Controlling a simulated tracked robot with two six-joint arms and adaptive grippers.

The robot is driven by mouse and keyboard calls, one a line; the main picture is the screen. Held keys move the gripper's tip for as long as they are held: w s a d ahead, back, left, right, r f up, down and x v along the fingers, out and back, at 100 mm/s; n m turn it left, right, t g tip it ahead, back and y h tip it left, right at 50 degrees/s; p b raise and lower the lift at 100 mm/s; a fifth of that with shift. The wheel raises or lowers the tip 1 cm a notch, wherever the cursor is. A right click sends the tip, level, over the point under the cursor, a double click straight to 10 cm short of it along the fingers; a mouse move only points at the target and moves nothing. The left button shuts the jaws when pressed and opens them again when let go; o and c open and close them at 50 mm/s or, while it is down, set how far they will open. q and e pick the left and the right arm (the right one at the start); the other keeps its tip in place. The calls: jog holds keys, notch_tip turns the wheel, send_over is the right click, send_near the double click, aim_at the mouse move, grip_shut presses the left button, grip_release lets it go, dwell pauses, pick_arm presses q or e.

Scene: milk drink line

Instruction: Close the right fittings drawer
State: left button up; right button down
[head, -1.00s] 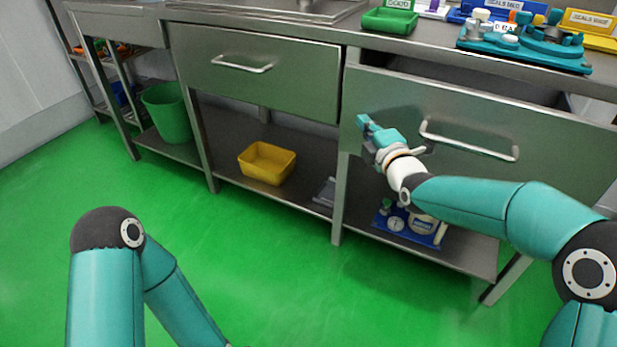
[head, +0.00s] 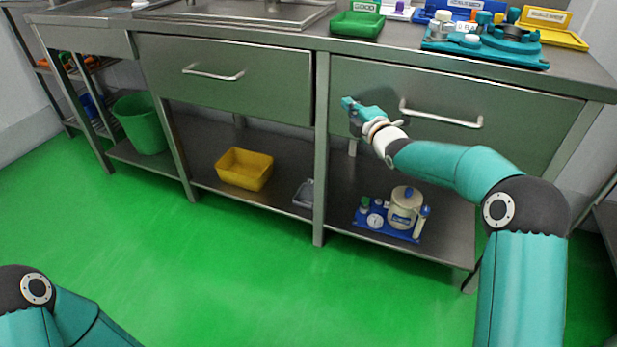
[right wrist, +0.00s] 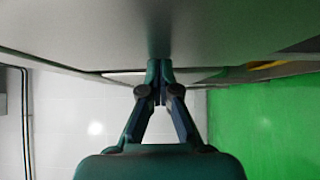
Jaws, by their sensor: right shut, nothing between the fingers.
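The right fittings drawer (head: 450,95) has a broad grey metal front with a bar handle (head: 440,114). Its front sits close under the worktop edge, with only a thin dark line above it; I cannot tell if a small gap is left. My right gripper (head: 350,104) is shut and empty, with its tips at the left part of this drawer front, left of the handle. In the right wrist view the shut fingertips (right wrist: 160,66) meet a grey metal surface (right wrist: 160,30). My left gripper is out of view; only part of the left arm shows.
The left drawer (head: 225,75) has its own bar handle. The worktop holds a green tray (head: 357,24) and a teal fixture (head: 485,48). A yellow bin (head: 245,169) and a blue-based set (head: 390,225) stand on the lower shelf. The green floor in front is clear.

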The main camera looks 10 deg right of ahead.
jog(key=shift+w+d+r, duration=0.1)
jog(key=shift+d+r, duration=0.15)
jog(key=shift+r, duration=0.1)
jog(key=s+b, duration=0.3)
jog(key=s, duration=1)
jog(key=shift+s+a+f+b, duration=0.15)
jog(key=shift+a+f+b, duration=0.25)
jog(key=shift+a+f, duration=0.05)
